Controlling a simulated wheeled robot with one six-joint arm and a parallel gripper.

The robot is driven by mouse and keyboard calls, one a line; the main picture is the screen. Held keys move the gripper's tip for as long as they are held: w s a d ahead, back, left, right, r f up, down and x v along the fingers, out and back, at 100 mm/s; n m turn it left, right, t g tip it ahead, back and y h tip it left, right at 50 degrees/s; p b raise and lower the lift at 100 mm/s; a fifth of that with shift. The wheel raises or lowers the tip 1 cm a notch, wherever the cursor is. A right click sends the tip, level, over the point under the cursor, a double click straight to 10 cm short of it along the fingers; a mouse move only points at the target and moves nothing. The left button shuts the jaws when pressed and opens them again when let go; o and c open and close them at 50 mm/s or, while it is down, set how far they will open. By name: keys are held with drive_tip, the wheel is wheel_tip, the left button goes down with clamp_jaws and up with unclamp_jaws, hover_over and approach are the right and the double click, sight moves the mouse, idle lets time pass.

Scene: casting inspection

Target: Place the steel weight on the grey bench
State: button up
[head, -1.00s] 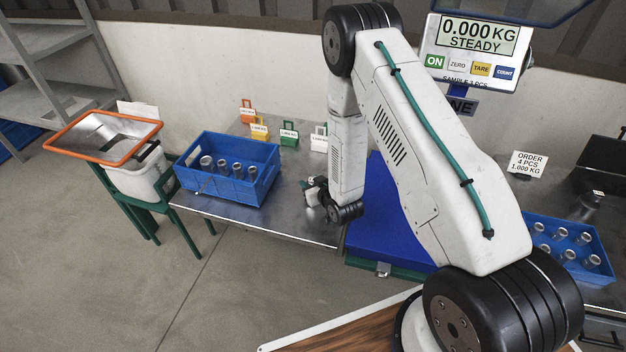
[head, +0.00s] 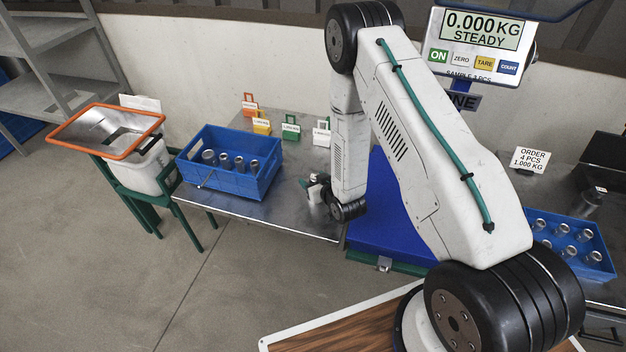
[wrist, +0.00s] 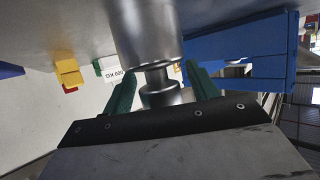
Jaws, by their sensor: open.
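The steel weight (wrist: 150,35) is a shiny cylinder with a narrow neck and knob. In the wrist view it is upside down, its far end cut off by the top edge. My gripper (wrist: 160,85) is open, with one green finger on each side of the knob. In the head view my gripper (head: 314,187) is low over the right part of the steel-topped grey bench (head: 285,218). The weight is small and partly hidden there, and its contact with the bench is not clear.
A blue crate (head: 230,182) of metal cylinders stands left on the bench, with several coloured tagged weights (head: 290,131) behind. A blue platform (head: 385,225) is right of my gripper; the display (head: 480,32) reads 0.000 KG, STEADY. Another blue crate (head: 570,262) is far right.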

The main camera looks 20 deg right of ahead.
drive_tip(key=v, duration=1.1)
drive_tip(key=w+d+r+g+h, duration=0.1)
drive_tip(key=w+r+g, duration=0.25)
drive_tip(key=r, duration=0.75)
drive_tip(key=s+d+r+g+h, duration=0.1)
drive_tip(key=s+r+g, duration=0.15)
drive_tip(key=r, duration=0.85)
drive_tip(key=s+r+g, duration=0.2)
drive_tip(key=s+r, duration=0.4)
drive_tip(key=s, duration=0.3)
drive_tip(key=s+r+m+g, duration=0.1)
drive_tip(key=s+r+g, duration=0.1)
drive_tip(key=s+r, duration=0.4)
drive_tip(key=s+r+g, duration=0.2)
drive_tip(key=s+r, duration=0.4)
drive_tip(key=s, duration=0.8)
drive_tip(key=shift+a+m, duration=0.25)
drive_tip(key=shift+m, duration=0.15)
drive_tip(key=shift+d, duration=0.1)
